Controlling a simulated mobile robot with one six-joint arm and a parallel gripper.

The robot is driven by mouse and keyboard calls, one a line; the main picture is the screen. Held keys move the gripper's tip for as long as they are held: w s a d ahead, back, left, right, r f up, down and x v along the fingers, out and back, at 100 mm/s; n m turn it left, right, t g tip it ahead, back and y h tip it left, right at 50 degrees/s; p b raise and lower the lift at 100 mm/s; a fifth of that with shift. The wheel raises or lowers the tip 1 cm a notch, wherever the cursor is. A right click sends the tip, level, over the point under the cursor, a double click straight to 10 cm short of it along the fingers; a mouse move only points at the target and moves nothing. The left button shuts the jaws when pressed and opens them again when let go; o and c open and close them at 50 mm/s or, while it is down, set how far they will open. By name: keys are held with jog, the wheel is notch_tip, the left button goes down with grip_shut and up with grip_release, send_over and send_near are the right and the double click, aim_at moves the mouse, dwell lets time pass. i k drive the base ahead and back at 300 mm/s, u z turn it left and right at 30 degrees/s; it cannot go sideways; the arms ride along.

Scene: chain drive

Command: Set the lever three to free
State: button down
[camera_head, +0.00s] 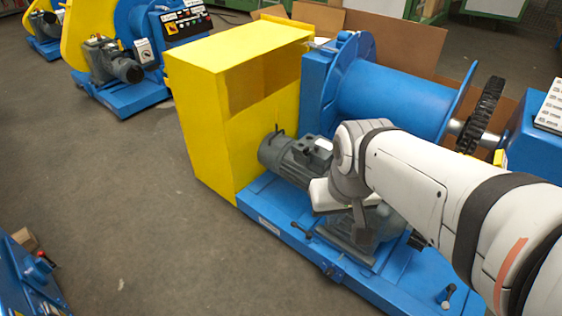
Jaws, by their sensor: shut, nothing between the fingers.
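Several small dark levers sit along the front edge of the blue machine base (275,215). One lever (306,231) is at the left, one (331,269) is near the middle, and one with a black knob (448,291) stands tilted at the right. I see no readable numbers, so I cannot tell which is lever three or which position is free. My gripper (359,226) points down over the base, in front of the grey motor and gearbox. It is shut and empty, above and right of the left and middle levers, apart from the knobbed lever. My wrist hides part of the gearbox.
A yellow guard box (205,125) stands at the left of the base. A blue drum (395,100) and a black toothed wheel (482,115) are behind my arm. A grey motor (290,155) sits close to my wrist. The floor in front is clear.

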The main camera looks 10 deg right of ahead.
aim_at(308, 235)
jog(key=z, duration=0.2)
jog(key=i, duration=0.85)
jog(key=u, duration=0.1)
